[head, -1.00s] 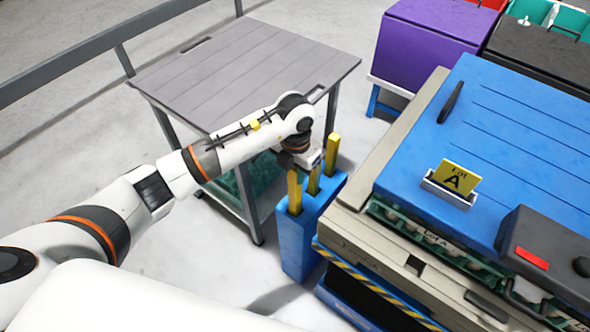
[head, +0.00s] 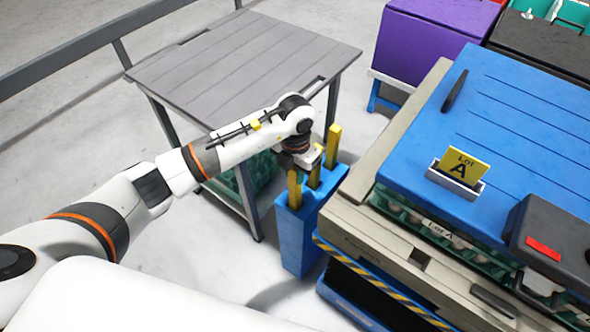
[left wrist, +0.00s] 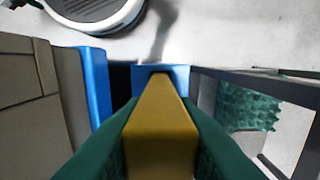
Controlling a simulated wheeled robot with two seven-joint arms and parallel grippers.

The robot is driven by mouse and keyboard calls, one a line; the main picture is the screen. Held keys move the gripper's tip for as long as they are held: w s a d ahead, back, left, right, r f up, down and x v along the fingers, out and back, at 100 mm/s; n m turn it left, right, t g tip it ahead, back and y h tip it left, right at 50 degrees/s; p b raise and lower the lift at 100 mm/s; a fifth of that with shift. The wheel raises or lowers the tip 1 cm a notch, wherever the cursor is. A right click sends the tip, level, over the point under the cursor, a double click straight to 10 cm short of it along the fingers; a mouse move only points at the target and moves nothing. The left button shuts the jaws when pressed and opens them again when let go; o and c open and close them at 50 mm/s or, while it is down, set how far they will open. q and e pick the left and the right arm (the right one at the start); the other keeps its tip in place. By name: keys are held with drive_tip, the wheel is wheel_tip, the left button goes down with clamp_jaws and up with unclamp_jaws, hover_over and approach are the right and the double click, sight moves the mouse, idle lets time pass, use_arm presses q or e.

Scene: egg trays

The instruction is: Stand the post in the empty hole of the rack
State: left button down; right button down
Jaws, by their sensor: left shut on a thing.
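The blue rack (head: 296,236) stands on the floor between the grey table and the blue-lidded station. In the head view, one yellow post (head: 295,191) stands in its near end and another yellow post (head: 333,146) rises at its far end. My left gripper (head: 311,162) is over the middle of the rack, shut on a yellow post (head: 314,179) that points down between those two. In the left wrist view, the held post (left wrist: 160,125) fills the space between the green fingers, with the rack (left wrist: 180,75) beyond it. Whether its lower end is fully seated is hidden.
The grey slatted table (head: 240,70) is just left of the rack. The station with a blue lid (head: 520,130), a Lot A sign (head: 463,165) and egg trays (head: 400,220) is close on the right. A purple box (head: 430,45) stands behind.

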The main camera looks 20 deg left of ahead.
use_arm(q)
drive_tip(key=shift+f+b, duration=0.35)
drive_tip(key=shift+f, duration=0.25)
drive_tip(key=c, duration=1.1)
unclamp_jaws()
drive_tip(key=shift+r, duration=0.1)
wheel_tip(320, 180, up, 12)
drive_tip(key=shift+f, duration=0.1)
